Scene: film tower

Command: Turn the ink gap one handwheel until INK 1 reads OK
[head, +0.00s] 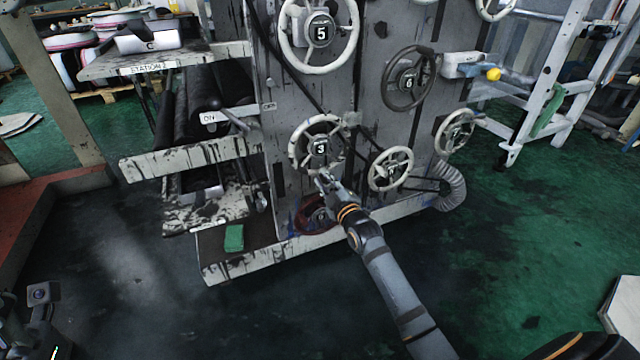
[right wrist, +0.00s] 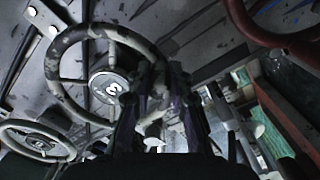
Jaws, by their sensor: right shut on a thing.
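A pale, dark-smeared handwheel marked 3 (head: 320,146) is on the grey machine panel, low in the middle of the head view. My right gripper (head: 324,178) is at the lower edge of this wheel. In the right wrist view, the wheel's 3 hub (right wrist: 107,87) appears upside down, and my gripper (right wrist: 155,85) is shut on its rim. The exact contact is dark there. No readable INK 1 display or ink gap label shows. Part of my left wrist (head: 43,292) is at the lower left edge; its fingers are not clear.
Handwheels 5 (head: 320,32) and 6 (head: 408,80) are above, with a pale wheel (head: 391,169) at the right. A dark red wheel (head: 310,216) is below my right gripper. Open floor is in front.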

